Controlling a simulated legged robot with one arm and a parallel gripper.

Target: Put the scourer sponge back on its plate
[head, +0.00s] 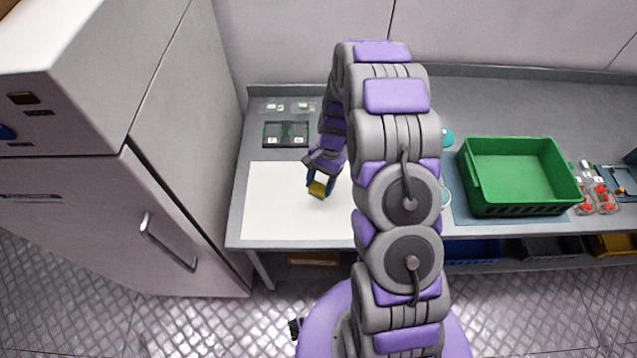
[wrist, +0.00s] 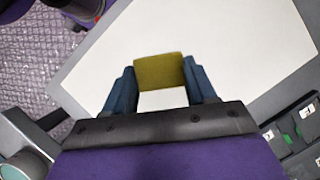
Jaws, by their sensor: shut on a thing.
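The scourer sponge (head: 317,188) is a small yellow block; in the wrist view (wrist: 160,71) its olive-yellow face shows between the two blue fingers. My gripper (head: 321,182) is shut on it, above the white mat (head: 275,205) on the left of the counter. I cannot tell whether the sponge touches the mat. The plate is not clearly seen; a teal rounded thing (head: 447,138) and a pale rim (head: 445,196) show partly behind my arm, which hides the middle of the counter.
A green crate (head: 520,175) stands on a blue-grey mat at the right. Clear packs with red berries (head: 598,198) lie beside it. A dark tray (head: 286,134) is behind the white mat. A tall cabinet (head: 180,150) borders the counter's left side. Most of the white mat is bare.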

